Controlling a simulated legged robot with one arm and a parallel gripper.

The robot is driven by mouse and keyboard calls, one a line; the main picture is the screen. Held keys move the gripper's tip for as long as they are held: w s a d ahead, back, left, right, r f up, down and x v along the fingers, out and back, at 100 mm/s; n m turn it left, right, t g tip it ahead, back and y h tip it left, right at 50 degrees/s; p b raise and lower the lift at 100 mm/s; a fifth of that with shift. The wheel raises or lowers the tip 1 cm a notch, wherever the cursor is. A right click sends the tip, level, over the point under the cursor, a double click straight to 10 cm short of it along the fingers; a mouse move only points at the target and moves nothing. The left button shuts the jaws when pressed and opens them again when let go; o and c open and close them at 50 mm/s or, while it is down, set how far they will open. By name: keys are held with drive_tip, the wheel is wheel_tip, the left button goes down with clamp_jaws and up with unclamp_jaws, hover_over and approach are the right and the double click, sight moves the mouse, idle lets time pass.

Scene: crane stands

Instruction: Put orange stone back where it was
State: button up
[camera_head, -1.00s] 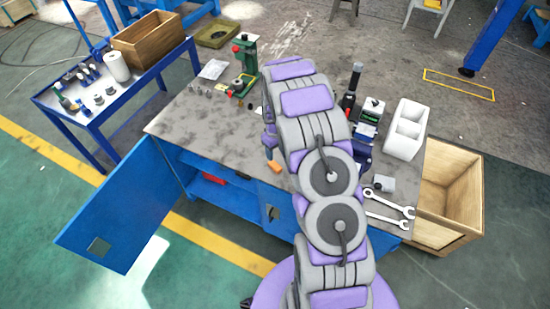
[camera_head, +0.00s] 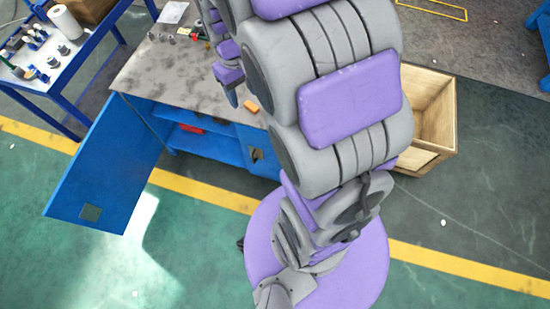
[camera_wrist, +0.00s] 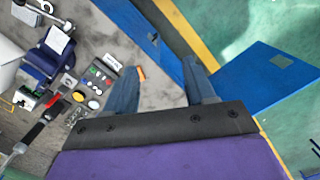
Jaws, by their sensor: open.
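The orange stone (camera_head: 251,107) is a small block on the grey worktop of the blue workbench (camera_head: 165,75), near its front edge. In the wrist view the orange stone (camera_wrist: 142,73) shows just beside the tip of my left finger, apart from the jaws' middle. My gripper (camera_head: 232,98) hangs above the worktop, left of the stone in the head view. In the wrist view my gripper (camera_wrist: 160,78) has its two fingers wide apart with nothing between them. My arm hides the right part of the bench in the head view.
The bench's blue door (camera_head: 105,165) stands open, and a red item (camera_head: 190,128) lies on a shelf inside. A wooden crate (camera_head: 440,110) stands at the right. A button panel (camera_wrist: 95,85) is left of my fingers. A blue side table (camera_head: 60,75) is at the far left.

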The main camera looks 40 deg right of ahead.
drive_tip(key=s+a+r, duration=0.3)
drive_tip(key=s, duration=0.8)
drive_tip(key=s+a+r+m, duration=0.1)
drive_tip(key=s+a+r, duration=0.2)
drive_tip(key=s, duration=0.8)
drive_tip(key=shift+s+r+g, duration=0.15)
drive_tip(key=shift+s+g, duration=0.2)
drive_tip(key=shift+g, duration=0.05)
drive_tip(key=shift+c, duration=0.3)
